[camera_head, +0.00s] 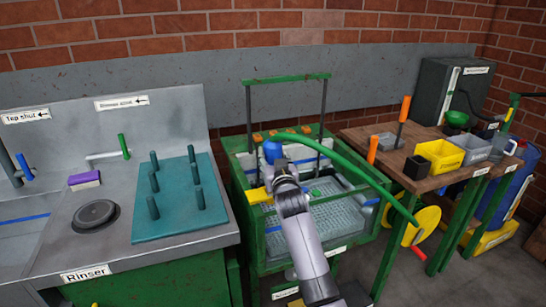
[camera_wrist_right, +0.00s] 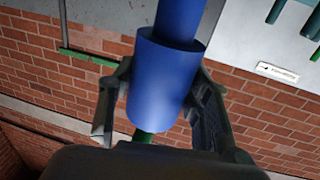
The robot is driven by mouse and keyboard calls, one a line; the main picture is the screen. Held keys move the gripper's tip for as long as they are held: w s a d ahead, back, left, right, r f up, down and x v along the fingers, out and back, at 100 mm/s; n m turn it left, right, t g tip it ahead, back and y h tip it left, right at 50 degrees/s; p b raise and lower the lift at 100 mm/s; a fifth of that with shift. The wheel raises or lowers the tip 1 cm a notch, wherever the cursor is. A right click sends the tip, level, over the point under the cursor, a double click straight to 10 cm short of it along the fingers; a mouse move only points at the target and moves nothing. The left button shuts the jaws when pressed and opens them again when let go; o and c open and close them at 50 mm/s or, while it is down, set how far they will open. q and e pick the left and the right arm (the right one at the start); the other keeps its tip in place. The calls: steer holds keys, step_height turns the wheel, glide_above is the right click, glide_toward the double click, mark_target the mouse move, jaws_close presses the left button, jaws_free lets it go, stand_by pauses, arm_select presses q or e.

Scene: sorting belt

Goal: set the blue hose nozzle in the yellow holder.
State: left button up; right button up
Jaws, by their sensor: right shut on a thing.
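The blue hose nozzle (camera_head: 272,151) is in my right gripper (camera_head: 279,168), above the left side of the green-framed washing station. The right wrist view shows the blue nozzle (camera_wrist_right: 165,75) large between both fingers of my right gripper (camera_wrist_right: 163,95), which is shut on it. The green hose (camera_head: 350,163) arches from the nozzle to the right and down toward a yellow reel (camera_head: 426,222). A yellow part (camera_head: 258,195), apparently the yellow holder, is at the station's left edge, below and left of the nozzle. My gripper and wrist partly hide it. The left gripper is out of view.
The green station frame (camera_head: 286,77) rises behind the gripper. A teal peg board (camera_head: 180,216) lies on the sink counter at left. At right, a wooden table (camera_head: 385,158) carries yellow and grey bins. The hose crosses the station's right side.

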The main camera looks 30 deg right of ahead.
steer(key=shift+f+b, duration=0.8)
steer(key=shift+f, duration=0.85)
steer(key=shift+f, duration=0.1)
steer(key=shift+f+b, duration=0.8)
steer(key=shift+f, duration=0.4)
steer(key=shift+f, duration=0.1)
steer(key=shift+f+b, duration=0.35)
steer(key=shift+f, duration=0.25)
steer(key=shift+f+b, duration=0.4)
steer(key=shift+f, duration=0.25)
steer(key=o, duration=1)
steer(key=shift+o, duration=0.2)
